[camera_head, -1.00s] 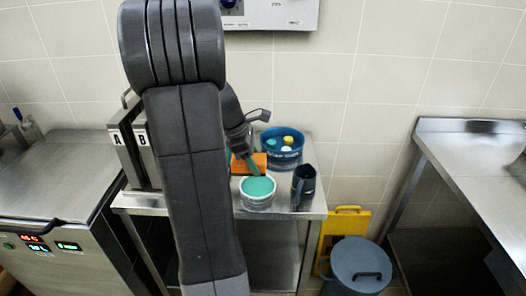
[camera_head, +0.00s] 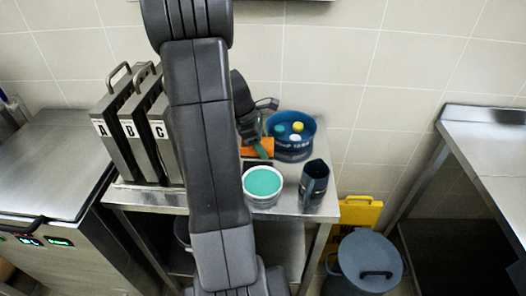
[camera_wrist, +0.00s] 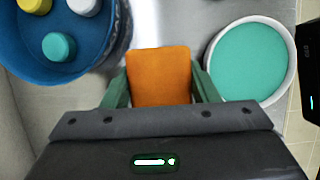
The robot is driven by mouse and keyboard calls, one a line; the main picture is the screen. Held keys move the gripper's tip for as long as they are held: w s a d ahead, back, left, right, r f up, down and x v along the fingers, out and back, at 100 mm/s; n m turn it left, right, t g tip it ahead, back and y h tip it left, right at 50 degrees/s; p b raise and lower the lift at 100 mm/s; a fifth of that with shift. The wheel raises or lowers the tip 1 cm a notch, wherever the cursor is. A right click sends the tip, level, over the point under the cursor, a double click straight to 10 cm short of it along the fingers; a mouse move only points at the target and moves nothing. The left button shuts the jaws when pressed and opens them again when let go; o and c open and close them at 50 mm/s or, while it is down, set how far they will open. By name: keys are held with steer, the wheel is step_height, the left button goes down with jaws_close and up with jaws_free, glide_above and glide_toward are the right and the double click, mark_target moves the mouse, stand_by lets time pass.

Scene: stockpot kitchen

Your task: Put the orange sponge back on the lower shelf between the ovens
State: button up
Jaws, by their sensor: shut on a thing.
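The orange sponge (camera_wrist: 160,75) sits between the two green fingers of my gripper (camera_wrist: 160,90) in the wrist view, with a finger against each side. In the head view the sponge (camera_head: 258,147) shows above the steel table top, behind the white tub with teal contents, and my arm partly covers it. My gripper (camera_head: 262,153) is shut on it. Whether the sponge touches the table top cannot be told. The lower shelf (camera_head: 275,243) shows under the table top, partly hidden by my arm.
A blue bucket (camera_head: 294,150) with coloured items, the tub (camera_head: 262,194) and a dark jug (camera_head: 314,184) crowd the table top around the sponge. Lettered metal cases (camera_head: 128,130) stand at left. A grey lidded bin (camera_head: 366,265) and yellow sign (camera_head: 358,212) stand right of the table.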

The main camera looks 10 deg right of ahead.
steer(key=shift+f, duration=1.5)
steer(key=shift+f, duration=0.1)
steer(key=o, duration=0.5)
steer(key=shift+f, duration=0.1)
steer(key=o, duration=0.5)
steer(key=shift+c, duration=0.2)
